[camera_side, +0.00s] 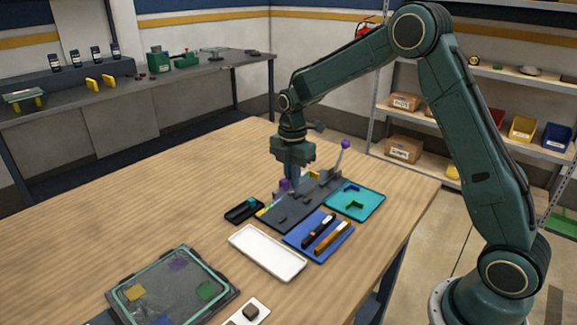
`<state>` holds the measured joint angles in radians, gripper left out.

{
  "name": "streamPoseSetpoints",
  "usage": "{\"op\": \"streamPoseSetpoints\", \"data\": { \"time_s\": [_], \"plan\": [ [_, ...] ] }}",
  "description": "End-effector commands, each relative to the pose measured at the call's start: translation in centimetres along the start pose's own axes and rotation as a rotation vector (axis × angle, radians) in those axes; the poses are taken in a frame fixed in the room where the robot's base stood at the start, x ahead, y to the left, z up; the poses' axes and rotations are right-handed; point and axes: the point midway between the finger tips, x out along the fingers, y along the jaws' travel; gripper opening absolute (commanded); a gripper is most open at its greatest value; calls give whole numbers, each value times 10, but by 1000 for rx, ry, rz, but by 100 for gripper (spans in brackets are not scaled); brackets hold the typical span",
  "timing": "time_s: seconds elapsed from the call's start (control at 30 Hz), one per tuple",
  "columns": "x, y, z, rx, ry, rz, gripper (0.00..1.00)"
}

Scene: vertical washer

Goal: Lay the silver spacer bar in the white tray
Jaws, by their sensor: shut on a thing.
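The white tray (268,252) lies empty on the wooden table, in front of the dark grey fixture (318,192). My gripper (295,188) points down over the left part of this fixture, behind the white tray and well apart from it. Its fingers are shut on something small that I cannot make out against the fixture. I cannot clearly pick out the silver spacer bar. A small purple part (285,184) shows right beside the fingers.
A blue tray (304,250) with a dark tool and an orange-brown one is right of the white tray. A teal tray (370,204) with green pieces stands farther right. A small black tray (235,216) is on the left. A lever with a purple knob (345,144) rises from the fixture.

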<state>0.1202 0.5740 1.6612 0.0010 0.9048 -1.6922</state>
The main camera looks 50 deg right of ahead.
Motion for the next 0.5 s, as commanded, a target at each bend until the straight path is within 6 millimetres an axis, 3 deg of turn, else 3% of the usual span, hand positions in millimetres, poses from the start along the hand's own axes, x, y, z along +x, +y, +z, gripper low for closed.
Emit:
{"op": "streamPoseSetpoints", "data": {
  "time_s": [0.3, 0.5],
  "plan": [
    [-46, 0, 0, 2, 0, 3, 0],
    [-42, -2, -11, 104, 0, -1, 0]
  ]
}}
